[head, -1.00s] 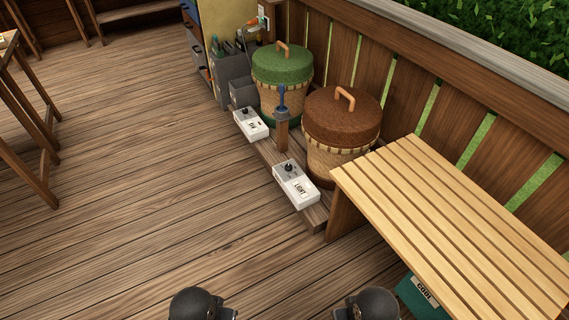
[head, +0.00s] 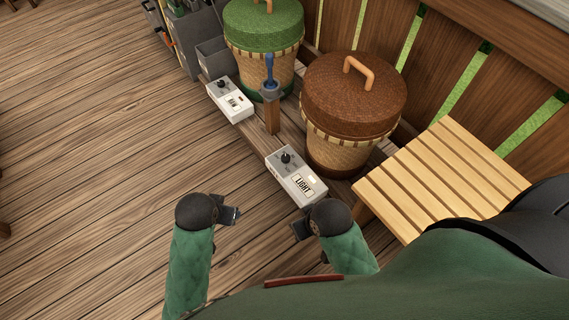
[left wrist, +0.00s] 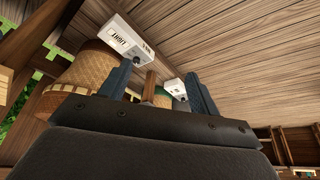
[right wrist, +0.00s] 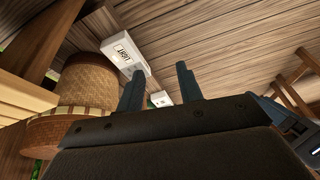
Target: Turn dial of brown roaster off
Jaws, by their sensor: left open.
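The brown roaster (head: 340,150) is a woven basket drum with a brown lid and tan handle, in the upper middle of the head view. In front of it lies a white control box (head: 307,190) labelled LIGHT, with a small black dial (head: 286,158) at its far end. The box also shows upside down in the left wrist view (left wrist: 122,40) and right wrist view (right wrist: 125,50). My left gripper (head: 230,214) is open and empty, left of the box's near end. My right gripper (head: 299,230) is open and empty, just below that end.
A green-lidded roaster (head: 262,50) with its own white control box (head: 232,103) stands further back. A wooden post with a blue top (head: 270,85) stands between the boxes. A slatted bench (head: 440,175) is at the right.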

